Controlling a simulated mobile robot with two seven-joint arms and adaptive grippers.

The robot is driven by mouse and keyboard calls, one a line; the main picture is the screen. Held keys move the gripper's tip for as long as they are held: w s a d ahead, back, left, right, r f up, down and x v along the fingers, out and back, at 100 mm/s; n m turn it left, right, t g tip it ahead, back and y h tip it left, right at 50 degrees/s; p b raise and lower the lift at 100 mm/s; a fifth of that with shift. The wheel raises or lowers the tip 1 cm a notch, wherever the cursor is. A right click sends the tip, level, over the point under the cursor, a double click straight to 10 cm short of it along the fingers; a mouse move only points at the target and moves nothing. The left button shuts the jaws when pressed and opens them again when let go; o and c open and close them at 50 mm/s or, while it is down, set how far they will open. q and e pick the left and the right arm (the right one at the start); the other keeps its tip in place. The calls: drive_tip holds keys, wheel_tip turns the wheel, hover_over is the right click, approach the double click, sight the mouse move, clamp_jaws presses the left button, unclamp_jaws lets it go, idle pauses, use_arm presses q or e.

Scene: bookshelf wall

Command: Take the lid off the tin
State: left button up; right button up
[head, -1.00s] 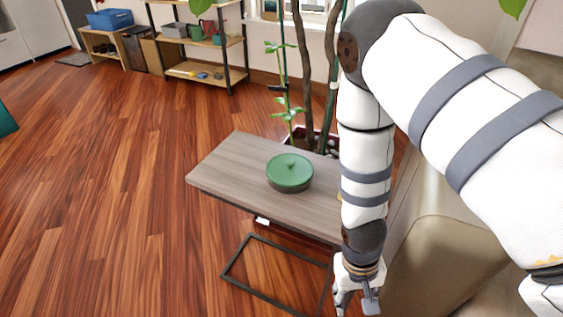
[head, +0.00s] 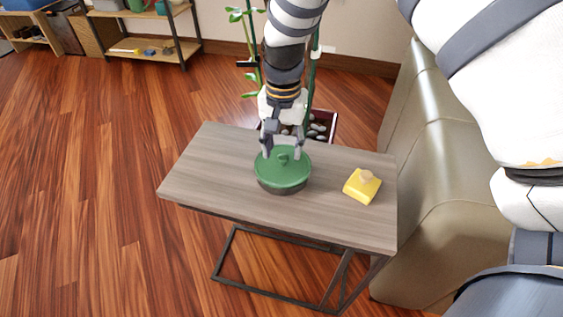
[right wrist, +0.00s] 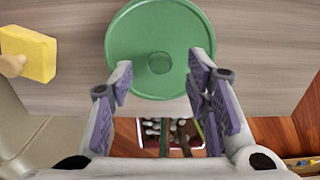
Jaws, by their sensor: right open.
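The tin (head: 283,188) stands upright on a small grey wooden side table, its dark side showing under a green lid (head: 296,172) with a round knob in the middle. The lid sits on the tin. My right gripper (head: 282,155) is open just above the lid's far side. In the right wrist view the green lid (right wrist: 150,28) lies beyond the open fingers (right wrist: 165,88), with the knob (right wrist: 159,63) between their lines and nothing between the pads. Whether a finger touches the lid I cannot tell. My left gripper is not in view.
A yellow block-like object with a tan knob (head: 362,187) lies to the right of the tin on the table (head: 215,180). A beige sofa (head: 430,170) stands close on the right. A potted plant (head: 322,125) is behind the table. Floor at left is clear.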

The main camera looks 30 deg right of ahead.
sight(283, 161)
wheel_tip(283, 161, down, 3)
drive_tip(key=shift+c, duration=0.6)
drive_tip(key=c, duration=0.9)
clamp_jaws()
drive_tip(key=shift+r, duration=0.1)
